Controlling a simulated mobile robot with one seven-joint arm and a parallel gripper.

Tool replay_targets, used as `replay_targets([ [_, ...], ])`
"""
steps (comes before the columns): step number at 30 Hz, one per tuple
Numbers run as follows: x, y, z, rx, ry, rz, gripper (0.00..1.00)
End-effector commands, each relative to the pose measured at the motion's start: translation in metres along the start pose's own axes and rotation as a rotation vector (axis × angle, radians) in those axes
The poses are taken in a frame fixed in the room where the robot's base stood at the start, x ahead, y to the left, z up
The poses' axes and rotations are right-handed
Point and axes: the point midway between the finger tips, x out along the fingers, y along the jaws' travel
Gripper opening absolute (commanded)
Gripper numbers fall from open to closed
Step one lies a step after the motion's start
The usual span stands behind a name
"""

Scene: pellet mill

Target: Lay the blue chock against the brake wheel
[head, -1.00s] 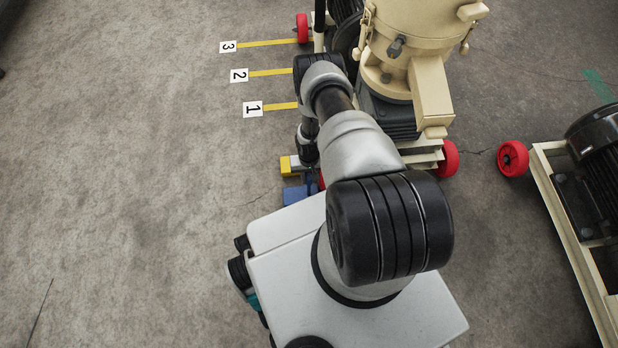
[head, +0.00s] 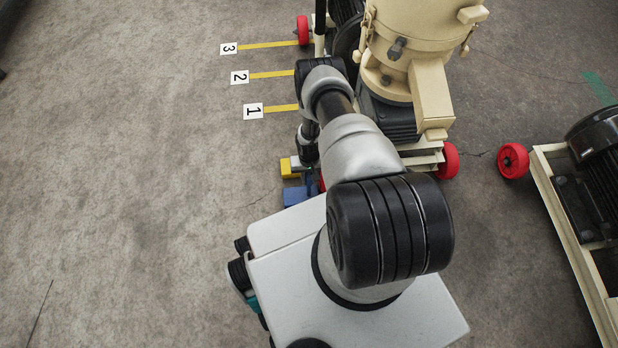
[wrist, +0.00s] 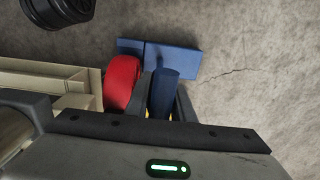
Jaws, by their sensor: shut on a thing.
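The blue chock (head: 298,196) lies low by the near left corner of the cream mill frame, partly hidden by my arm in the head view. In the wrist view the chock (wrist: 178,62) is a flat blue body with an upright blue grip. My gripper (wrist: 165,98) is shut on that grip, one dark finger on each side. A red wheel (wrist: 122,80) stands just left of the grip, with blue chock body beyond its far end. I cannot tell whether chock and wheel touch. In the head view only a sliver of this wheel shows.
A yellow block (head: 288,168) shows beside the chock; I cannot tell what it belongs to. Floor labels 1 (head: 253,111), 2 (head: 240,77) and 3 (head: 229,49) have yellow strips towards the mill (head: 410,40). A second frame (head: 570,235) stands right. Open floor lies left.

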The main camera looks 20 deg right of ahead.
Motion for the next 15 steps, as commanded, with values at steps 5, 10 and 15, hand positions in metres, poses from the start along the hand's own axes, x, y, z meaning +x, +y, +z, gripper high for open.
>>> replay_targets([
  [5, 0.0005, -0.0001, -0.0021, -0.001, 0.003, 0.000, 0.00],
  [10, 0.0004, -0.0001, -0.0020, -0.001, 0.003, 0.000, 0.29],
  [15, 0.0009, 0.0000, -0.0013, 0.000, 0.002, 0.000, 0.44],
])
